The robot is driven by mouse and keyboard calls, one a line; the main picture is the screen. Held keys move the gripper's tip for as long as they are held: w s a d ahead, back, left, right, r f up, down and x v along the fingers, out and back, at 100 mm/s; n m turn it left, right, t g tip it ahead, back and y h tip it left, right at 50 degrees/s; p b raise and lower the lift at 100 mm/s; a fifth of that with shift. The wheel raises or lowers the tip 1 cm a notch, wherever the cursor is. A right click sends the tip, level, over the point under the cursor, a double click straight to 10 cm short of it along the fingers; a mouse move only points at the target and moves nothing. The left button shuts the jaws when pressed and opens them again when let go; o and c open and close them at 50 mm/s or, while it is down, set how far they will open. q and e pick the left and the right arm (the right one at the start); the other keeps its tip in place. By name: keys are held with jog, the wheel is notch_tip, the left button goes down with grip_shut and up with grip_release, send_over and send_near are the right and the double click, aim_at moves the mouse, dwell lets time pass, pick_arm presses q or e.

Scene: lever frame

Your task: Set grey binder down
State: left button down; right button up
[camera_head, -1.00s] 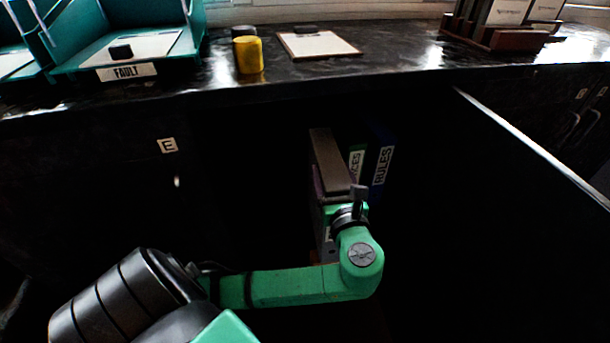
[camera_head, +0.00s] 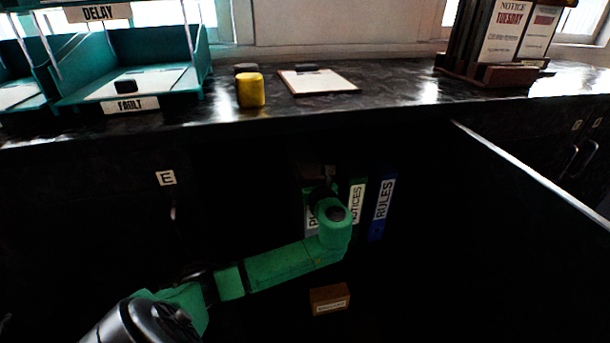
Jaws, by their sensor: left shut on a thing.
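My left arm reaches from the lower left into the dark open cupboard. My left gripper (camera_head: 325,180) is shut on the grey binder (camera_head: 310,217), which stands about upright there, left of the other binders. My gripper and wrist hide much of it; part of its pale spine label shows. Whether its base touches the shelf is too dark to tell. A green binder marked NOTICES (camera_head: 357,202) and a blue binder marked RULES (camera_head: 383,207) stand to its right. My right gripper is out of view.
A small brown box (camera_head: 330,299) lies low in the cupboard, below my forearm. An open door (camera_head: 530,172) bounds the right side.

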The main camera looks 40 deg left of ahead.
pick_arm(q)
jog(key=x, duration=0.2)
jog(key=shift+w+a+r, duration=0.1)
jog(key=shift+w+a, duration=0.15)
jog(key=shift+a, duration=0.1)
jog(key=shift+w+a, duration=0.15)
jog(key=shift+a, duration=0.1)
jog(key=shift+f+b, duration=0.45)
jog(key=shift+f, duration=1.3)
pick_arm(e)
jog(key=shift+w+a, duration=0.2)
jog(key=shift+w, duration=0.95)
